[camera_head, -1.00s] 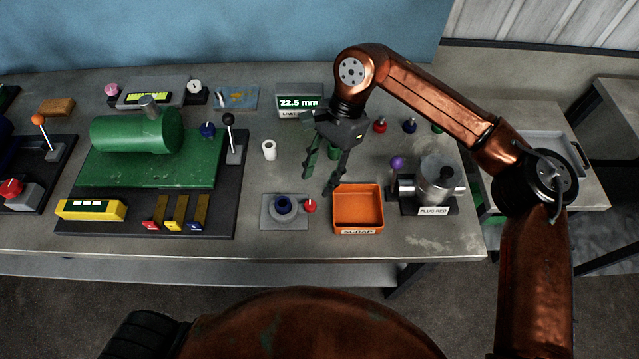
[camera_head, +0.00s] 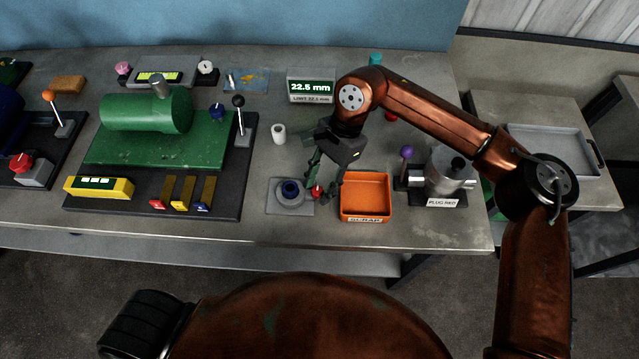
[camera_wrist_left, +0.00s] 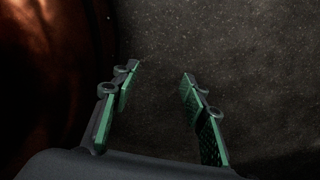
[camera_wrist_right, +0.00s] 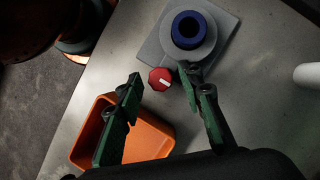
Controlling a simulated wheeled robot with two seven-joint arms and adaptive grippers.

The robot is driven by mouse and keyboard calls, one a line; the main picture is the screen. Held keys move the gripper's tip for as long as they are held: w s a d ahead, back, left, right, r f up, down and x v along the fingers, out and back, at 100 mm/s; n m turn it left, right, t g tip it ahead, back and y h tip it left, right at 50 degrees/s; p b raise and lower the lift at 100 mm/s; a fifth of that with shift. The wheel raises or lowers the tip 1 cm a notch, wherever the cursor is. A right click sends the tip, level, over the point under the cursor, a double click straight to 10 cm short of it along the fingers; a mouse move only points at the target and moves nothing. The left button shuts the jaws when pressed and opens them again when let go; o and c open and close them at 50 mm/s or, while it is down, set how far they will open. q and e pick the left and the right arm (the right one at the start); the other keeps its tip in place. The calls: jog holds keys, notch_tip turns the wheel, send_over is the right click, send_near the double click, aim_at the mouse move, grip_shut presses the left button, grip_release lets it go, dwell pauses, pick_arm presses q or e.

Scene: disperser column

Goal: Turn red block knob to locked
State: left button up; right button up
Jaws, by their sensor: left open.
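A red knob (camera_head: 317,192) with a white line across its face sits at the right side of a grey block (camera_head: 275,206) that carries a blue ring (camera_head: 290,188). In the right wrist view the knob (camera_wrist_right: 160,79) shows near the block's lower left corner. My right gripper (camera_head: 322,180) is open over it, its fingertips on either side in the right wrist view; contact cannot be told. Another red knob (camera_head: 22,162) stands on a grey box at the far left. My left gripper (camera_wrist_left: 158,68) is open and empty over dark floor.
An orange scrap tray (camera_head: 365,179) stands just right of the knob, close to my right fingers. A metal cylinder fixture with a purple-balled lever (camera_head: 406,153) is further right. A white cup (camera_head: 279,134) stands behind the block. A green machine (camera_head: 160,150) is left.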

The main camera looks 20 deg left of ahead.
jog(key=c, duration=0.8)
pick_arm(q)
jog(key=shift+s, duration=0.9)
pick_arm(e)
grip_shut()
pick_arm(q)
jog(key=shift+w, duration=0.15)
